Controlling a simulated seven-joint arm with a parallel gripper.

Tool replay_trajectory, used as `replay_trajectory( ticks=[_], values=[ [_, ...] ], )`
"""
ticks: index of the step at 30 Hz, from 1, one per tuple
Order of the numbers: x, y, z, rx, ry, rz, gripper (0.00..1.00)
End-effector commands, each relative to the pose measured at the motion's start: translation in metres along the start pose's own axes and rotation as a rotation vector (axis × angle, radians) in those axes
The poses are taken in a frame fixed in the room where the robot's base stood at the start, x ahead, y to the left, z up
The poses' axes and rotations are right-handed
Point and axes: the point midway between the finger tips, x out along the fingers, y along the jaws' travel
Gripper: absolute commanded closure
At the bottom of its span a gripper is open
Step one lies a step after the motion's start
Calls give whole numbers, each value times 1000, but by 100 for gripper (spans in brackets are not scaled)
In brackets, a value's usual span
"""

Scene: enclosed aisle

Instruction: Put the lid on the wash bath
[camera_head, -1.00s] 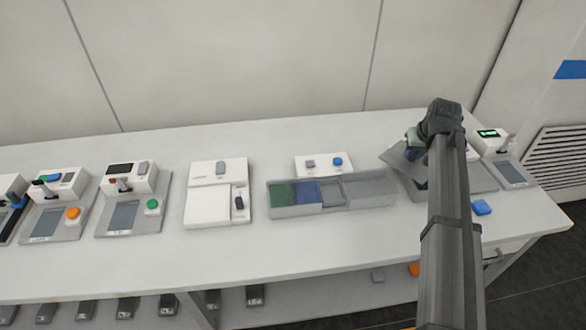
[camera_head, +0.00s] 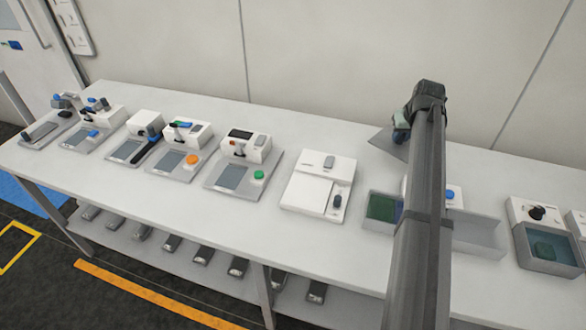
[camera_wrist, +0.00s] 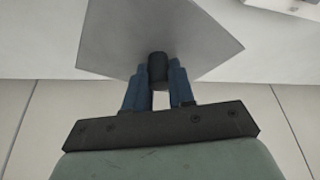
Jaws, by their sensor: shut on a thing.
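The lid is a thin grey square plate (camera_head: 384,145) with a dark round knob (camera_wrist: 158,70). My gripper (camera_wrist: 160,88) is shut on the knob, with a blue finger on each side, and the plate extends beyond it. In the head view my gripper (camera_head: 401,132) holds the lid tilted above the back of the bench, behind the long tray. An open grey container (camera_head: 552,262) with dark teal contents and a green piece inside stands at the far right; it looks like the wash bath. It has no cover and is well apart from the lid.
A long grey tray (camera_head: 478,248) with green and blue compartments is partly hidden by my arm. A white lidded device (camera_head: 318,185) stands left of it. Several instruments, one with a green button (camera_head: 240,165), line the bench to the left. The wall is close behind the bench.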

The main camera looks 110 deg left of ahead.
Motion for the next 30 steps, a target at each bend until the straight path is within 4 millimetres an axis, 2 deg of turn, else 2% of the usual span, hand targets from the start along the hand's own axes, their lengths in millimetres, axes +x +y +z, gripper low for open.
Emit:
replay_trajectory(
  ticks=[1, 3, 9, 17, 27, 30],
  values=[
    [3, -14, -10, -17, 0, -7, 100],
    [5, -28, -17, -35, 1, -15, 100],
    [9, -52, -28, -63, 1, -26, 100],
    [17, -54, -26, -66, 0, -28, 100],
    [63, -54, -6, -66, 0, -28, 100],
    [69, -54, -4, -66, 1, -28, 100]
  ],
)
